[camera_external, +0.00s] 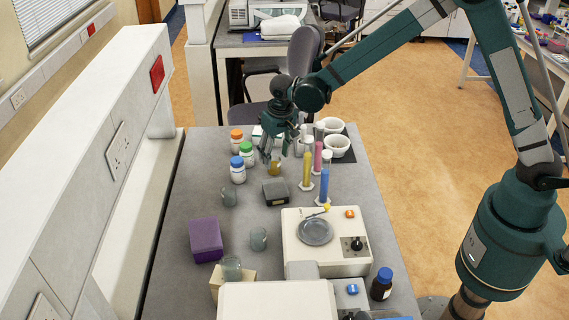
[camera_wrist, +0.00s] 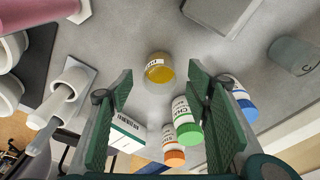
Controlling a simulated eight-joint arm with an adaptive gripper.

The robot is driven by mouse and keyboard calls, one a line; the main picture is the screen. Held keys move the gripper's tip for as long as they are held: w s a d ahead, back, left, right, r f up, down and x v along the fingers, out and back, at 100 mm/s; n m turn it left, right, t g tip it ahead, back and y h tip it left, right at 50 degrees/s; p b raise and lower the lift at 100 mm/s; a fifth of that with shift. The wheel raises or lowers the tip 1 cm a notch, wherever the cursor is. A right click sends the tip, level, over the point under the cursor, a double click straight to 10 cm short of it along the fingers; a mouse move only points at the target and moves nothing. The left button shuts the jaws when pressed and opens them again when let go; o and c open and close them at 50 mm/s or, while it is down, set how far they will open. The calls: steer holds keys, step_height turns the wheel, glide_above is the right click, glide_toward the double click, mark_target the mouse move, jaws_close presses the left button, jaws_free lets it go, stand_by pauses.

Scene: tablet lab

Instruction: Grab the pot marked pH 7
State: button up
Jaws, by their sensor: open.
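A small round pot with amber-yellow contents (camera_wrist: 159,68) has a white label whose print is too small to read for sure. It stands upright on the grey bench and also shows in the external view (camera_external: 274,168). My gripper (camera_wrist: 158,88) is open and empty, with its two green pads wide apart. The pot appears between the fingertips and a little beyond them in the wrist view. In the external view my gripper (camera_external: 279,148) hangs just above and behind the pot. I see no contact with it.
White bottles with orange (camera_external: 237,141), green (camera_external: 246,154) and blue (camera_external: 237,170) caps stand left of the pot. Coloured cylinders, yellow (camera_external: 307,168) and blue (camera_external: 324,185), stand to the right. A dark grey box (camera_external: 276,192) lies in front. White mortars (camera_external: 337,146) are at the back right.

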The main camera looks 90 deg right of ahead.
mark_target(274, 164)
steer(key=shift+f, duration=0.1)
stand_by(0.3)
steer(key=shift+w+d+f, duration=0.15)
steer(key=shift+d+f, duration=0.05)
steer(key=shift+f, duration=1.05)
steer(key=shift+w+d+f, duration=0.1)
steer(key=shift+d+f, duration=0.1)
steer(key=shift+f, duration=1.05)
steer(key=c, duration=1)
